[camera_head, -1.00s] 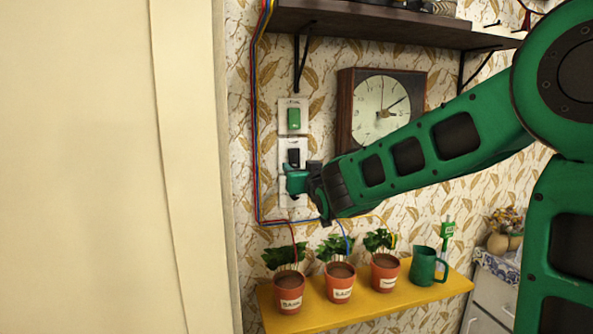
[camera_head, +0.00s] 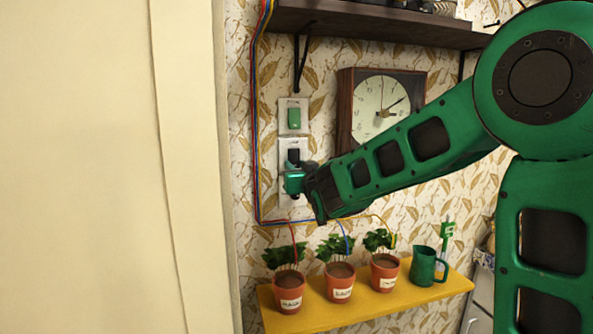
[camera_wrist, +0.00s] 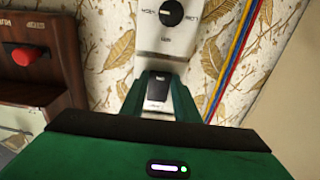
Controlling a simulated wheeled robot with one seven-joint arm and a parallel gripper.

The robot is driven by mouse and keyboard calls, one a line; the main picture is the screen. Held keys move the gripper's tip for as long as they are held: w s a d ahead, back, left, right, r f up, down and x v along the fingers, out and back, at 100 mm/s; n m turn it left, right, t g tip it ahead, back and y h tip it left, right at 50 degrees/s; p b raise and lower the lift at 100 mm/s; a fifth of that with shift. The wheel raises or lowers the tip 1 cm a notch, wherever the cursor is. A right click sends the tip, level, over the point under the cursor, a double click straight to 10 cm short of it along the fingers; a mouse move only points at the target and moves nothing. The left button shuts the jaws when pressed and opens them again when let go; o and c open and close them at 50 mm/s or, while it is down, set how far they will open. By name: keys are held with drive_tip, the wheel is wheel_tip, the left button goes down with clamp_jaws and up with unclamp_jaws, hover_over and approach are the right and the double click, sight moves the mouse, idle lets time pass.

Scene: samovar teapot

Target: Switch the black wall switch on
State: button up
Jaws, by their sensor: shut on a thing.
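The black wall switch (camera_head: 294,156) is on a white plate on the wall, below a plate with a green switch (camera_head: 294,118). My gripper (camera_head: 294,182) is at the plate, just below the switch's visible upper part, and covers the rest of it. In the wrist view the black switch (camera_wrist: 158,88) sits between the two green fingers of my gripper (camera_wrist: 160,100), which close around its sides. Its tilt is hard to tell.
A plate with a round black knob (camera_wrist: 171,12) adjoins in the wrist view. Coloured wires (camera_head: 256,120) run down the wall close to the left. A clock (camera_head: 381,108) hangs to the right.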

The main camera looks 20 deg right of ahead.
drive_tip(key=shift+w+f+t, duration=0.1)
drive_tip(key=shift+f+t, duration=0.05)
drive_tip(key=shift+t, duration=0.35)
drive_tip(key=o, duration=1)
drive_tip(key=shift+o, duration=0.2)
drive_tip(key=s+f, duration=0.1)
drive_tip(key=s, duration=0.9)
drive_tip(key=shift+s+f, duration=0.25)
drive_tip(key=shift+s, duration=0.05)
drive_tip(key=shift+d, duration=0.1)
